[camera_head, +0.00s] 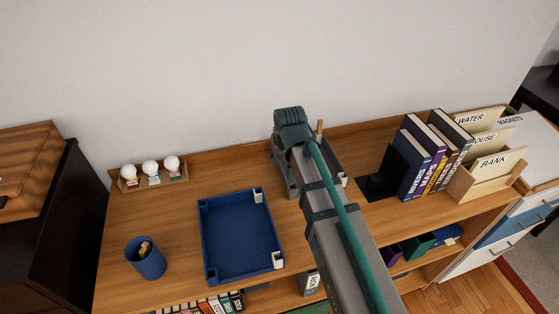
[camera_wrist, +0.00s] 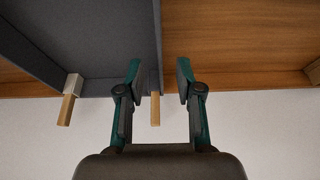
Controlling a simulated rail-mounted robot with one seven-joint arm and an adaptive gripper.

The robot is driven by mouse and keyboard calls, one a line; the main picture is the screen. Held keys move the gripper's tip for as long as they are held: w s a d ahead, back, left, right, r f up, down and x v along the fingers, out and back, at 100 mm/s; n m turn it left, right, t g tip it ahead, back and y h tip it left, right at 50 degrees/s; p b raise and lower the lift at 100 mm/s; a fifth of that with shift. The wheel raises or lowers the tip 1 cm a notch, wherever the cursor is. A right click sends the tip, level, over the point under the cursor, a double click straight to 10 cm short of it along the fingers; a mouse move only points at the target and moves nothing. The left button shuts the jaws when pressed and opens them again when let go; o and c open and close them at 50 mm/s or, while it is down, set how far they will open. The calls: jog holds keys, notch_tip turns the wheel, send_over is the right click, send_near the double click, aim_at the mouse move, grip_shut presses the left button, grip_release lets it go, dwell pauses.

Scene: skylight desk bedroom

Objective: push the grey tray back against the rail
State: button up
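The grey tray (camera_head: 333,163) sits on the desk, mostly hidden behind my arm in the head view. A pale wooden peg (camera_head: 319,131) shows at its back. In the wrist view the grey tray (camera_wrist: 100,30) fills the upper left, with pegs at its end. My gripper (camera_wrist: 159,72) is open, its two fingers apart, one on each side of the tray's side wall in the picture. I cannot tell whether they touch it. The fingers are hidden in the head view. The wooden rail (camera_head: 225,153) runs along the back of the desk; the tray's exact gap to it is hidden.
A blue tray (camera_head: 240,235) lies left of my arm, with a blue cup (camera_head: 146,260) beyond it. A small stand with white round items (camera_head: 151,181) is at the back left. A black bookend (camera_head: 385,178), books (camera_head: 425,160) and a wooden file box (camera_head: 488,170) stand right.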

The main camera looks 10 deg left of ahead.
jog(key=v, duration=0.7)
dwell(0.3)
